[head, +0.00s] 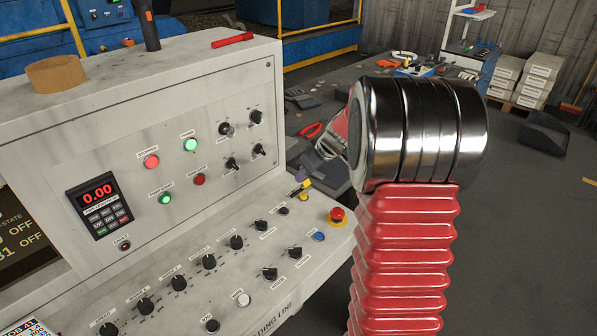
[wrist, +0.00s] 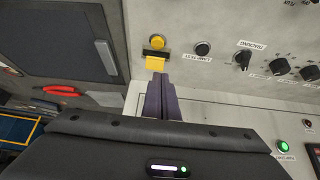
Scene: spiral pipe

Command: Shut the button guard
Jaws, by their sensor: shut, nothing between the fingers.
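The button guard (wrist: 156,63) is a small yellow flap on a black hinge bar in the wrist view. It stands open to one side of a round yellow button (wrist: 157,43), which is uncovered. In the head view the yellow guard (head: 295,192) is small at the console's right end. My gripper (wrist: 158,76) has dark purple fingers, shut and empty, with their tips right at the flap's edge. I cannot tell if they touch it. In the head view the purple fingertips (head: 302,175) show just beside the guard; my arm rises in front on the right.
The console's sloped panel (head: 225,275) carries several black knobs. A red mushroom button (head: 337,215) and a blue button (head: 318,236) sit near the guard. A red tool (head: 232,40) and a tape roll (head: 55,74) lie on top. A cluttered workbench (head: 330,85) stands behind.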

